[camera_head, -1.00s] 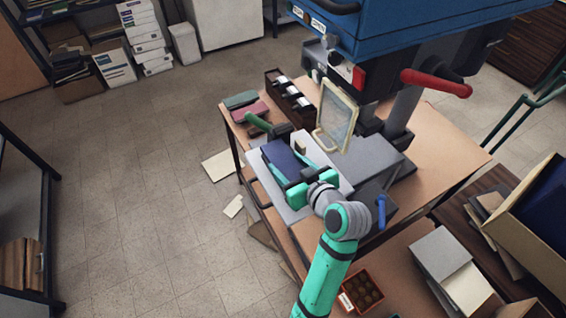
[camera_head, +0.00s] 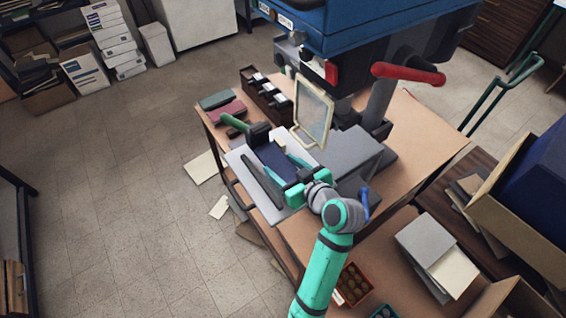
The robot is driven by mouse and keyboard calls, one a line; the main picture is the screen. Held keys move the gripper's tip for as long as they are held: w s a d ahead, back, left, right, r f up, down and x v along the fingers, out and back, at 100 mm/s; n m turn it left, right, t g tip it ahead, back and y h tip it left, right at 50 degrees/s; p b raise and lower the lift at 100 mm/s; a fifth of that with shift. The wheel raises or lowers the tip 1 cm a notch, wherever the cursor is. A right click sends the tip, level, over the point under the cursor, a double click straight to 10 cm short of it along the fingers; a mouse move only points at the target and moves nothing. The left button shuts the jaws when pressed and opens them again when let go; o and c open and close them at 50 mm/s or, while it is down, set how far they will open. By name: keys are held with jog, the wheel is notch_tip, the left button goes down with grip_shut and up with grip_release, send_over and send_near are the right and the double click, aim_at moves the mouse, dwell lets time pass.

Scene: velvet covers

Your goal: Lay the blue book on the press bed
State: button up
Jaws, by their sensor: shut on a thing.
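The blue book (camera_head: 275,160) is dark navy and lies between the teal fingers of my gripper (camera_head: 284,168). My gripper is shut on it from the front right, and the fingers cover its near part. The book is over the pale grey press bed (camera_head: 238,160). I cannot tell whether it touches the bed or hangs just above it. A dark bar (camera_head: 262,182) lies along the bed to the left of the book.
A framed clear guard (camera_head: 313,112) stands behind the book. A green-handled tool (camera_head: 238,121) and green and pink books (camera_head: 226,112) are at the back left.

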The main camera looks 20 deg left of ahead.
jog(key=shift+f, duration=0.1)
jog(key=o, duration=1.2)
jog(key=v, duration=1)
jog(key=shift+s+d+r, duration=0.2)
jog(key=shift+d, duration=0.1)
jog(key=shift+w, duration=0.1)
